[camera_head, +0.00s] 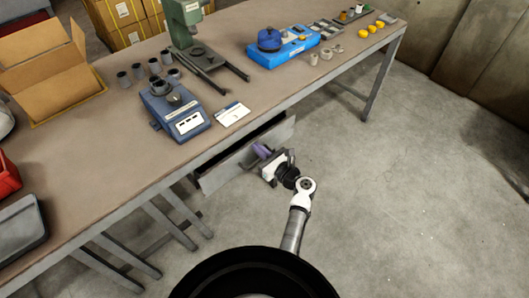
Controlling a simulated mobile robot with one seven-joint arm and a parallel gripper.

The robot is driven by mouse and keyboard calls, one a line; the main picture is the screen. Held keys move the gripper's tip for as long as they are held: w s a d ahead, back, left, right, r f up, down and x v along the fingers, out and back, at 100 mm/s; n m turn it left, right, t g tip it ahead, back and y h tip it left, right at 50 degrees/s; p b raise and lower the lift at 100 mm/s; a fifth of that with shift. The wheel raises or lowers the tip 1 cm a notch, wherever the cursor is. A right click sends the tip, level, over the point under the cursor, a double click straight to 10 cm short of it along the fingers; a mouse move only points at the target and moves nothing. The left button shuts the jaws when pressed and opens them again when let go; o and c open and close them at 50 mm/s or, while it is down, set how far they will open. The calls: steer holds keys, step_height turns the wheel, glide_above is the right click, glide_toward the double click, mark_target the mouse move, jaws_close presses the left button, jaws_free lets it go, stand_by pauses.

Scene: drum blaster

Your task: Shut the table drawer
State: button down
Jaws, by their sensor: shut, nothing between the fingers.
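The table drawer (224,174) is a long grey panel under the front edge of the workbench (120,165). It stands out from the bench, and a dark gap shows between the panel and the tabletop edge. My gripper (261,151), white with purple parts, is at the right half of the drawer front, near its upper edge. Its fingers are shut with nothing between them. I cannot tell whether they touch the panel. The drawer's inside is mostly dark, and part of the front is hidden behind my gripper.
On the bench are a blue scale (174,108), a white card (231,115), a green press stand (184,22), a blue device (283,43) and an open cardboard box (50,75). Bench legs (160,225) stand below left. The floor at right (410,190) is clear.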

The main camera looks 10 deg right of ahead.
steer(key=x, duration=0.2)
steer(key=shift+w+a, duration=0.15)
steer(key=shift+w, duration=0.1)
stand_by(0.3)
steer(key=shift+s, duration=0.1)
